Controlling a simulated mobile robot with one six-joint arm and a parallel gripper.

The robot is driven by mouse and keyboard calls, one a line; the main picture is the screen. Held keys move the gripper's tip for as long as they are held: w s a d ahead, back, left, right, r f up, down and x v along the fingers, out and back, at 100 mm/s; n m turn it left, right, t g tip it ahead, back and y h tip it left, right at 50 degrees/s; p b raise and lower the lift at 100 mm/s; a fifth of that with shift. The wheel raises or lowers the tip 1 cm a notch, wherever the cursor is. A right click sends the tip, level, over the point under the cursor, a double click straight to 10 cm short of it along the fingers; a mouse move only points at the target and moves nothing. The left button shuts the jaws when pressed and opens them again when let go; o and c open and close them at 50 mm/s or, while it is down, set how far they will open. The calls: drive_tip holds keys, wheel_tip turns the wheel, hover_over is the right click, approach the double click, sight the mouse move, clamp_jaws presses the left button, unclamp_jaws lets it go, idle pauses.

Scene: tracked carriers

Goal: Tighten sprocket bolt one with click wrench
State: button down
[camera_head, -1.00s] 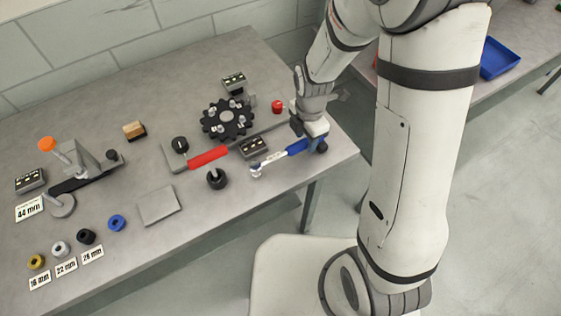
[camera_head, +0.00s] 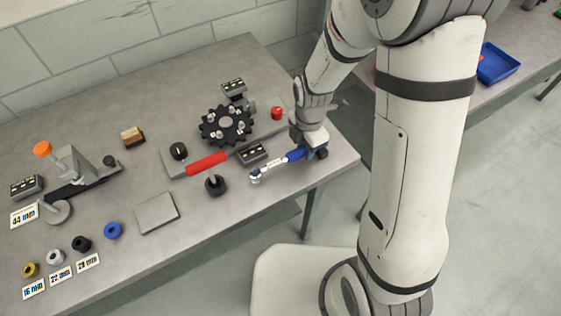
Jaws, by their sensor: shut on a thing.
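The click wrench (camera_head: 273,164) has a blue grip and a silver shaft and head. It is at the right end of the table. My gripper (camera_head: 305,152) is shut on its blue grip, which it partly hides. The wrench head points left; I cannot tell whether it touches the table. The black sprocket (camera_head: 227,124) is behind and left of my gripper, with several silver bolts (camera_head: 214,133) on its face. I cannot tell which bolt is number one.
A red-handled tool (camera_head: 207,164) lies in front of the sprocket. A small dark box (camera_head: 251,153) sits between sprocket and wrench, and a black holder (camera_head: 215,185) stands left of the wrench head. A red cap (camera_head: 277,113) is near my wrist. The table (camera_head: 120,190) has free room at front centre.

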drive_tip(key=shift+w+r+p, duration=0.1)
drive_tip(key=shift+r+p, duration=2.35)
drive_tip(key=shift+r, duration=1.1)
drive_tip(key=shift+f, duration=0.1)
